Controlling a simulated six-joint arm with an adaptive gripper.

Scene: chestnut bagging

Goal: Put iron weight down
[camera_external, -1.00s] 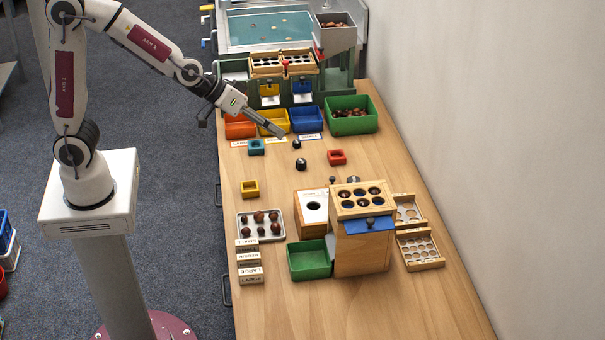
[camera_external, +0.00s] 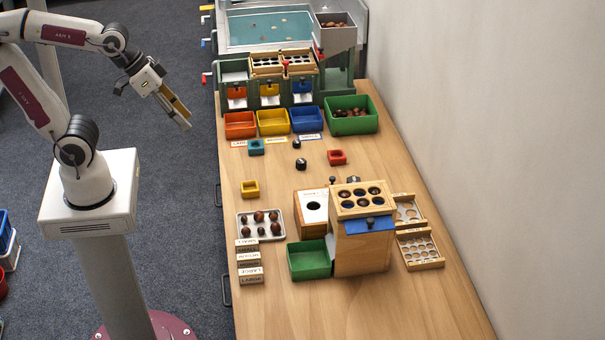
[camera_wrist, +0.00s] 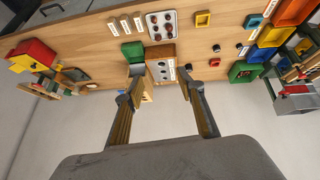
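Small black knobbed weights stand upright on the wooden table. One weight (camera_external: 300,163) is at mid-table, and a smaller one (camera_external: 297,144) is just behind it. I cannot tell by look which is iron. Two more dark knobs show behind the wooden box with holes. My gripper (camera_external: 183,122) hangs in the air left of the table's edge, over the floor, apart from all the weights. In the wrist view its two fingers (camera_wrist: 160,73) are spread with a gap between them and nothing held.
The wooden box (camera_external: 362,250) with a green bin (camera_external: 309,262) stands near the front. A tray of chestnuts (camera_external: 260,237) is to its left. Orange (camera_external: 239,133), yellow (camera_external: 273,131), blue (camera_external: 306,130) and green bins (camera_external: 351,127) line the back. The table's front is clear.

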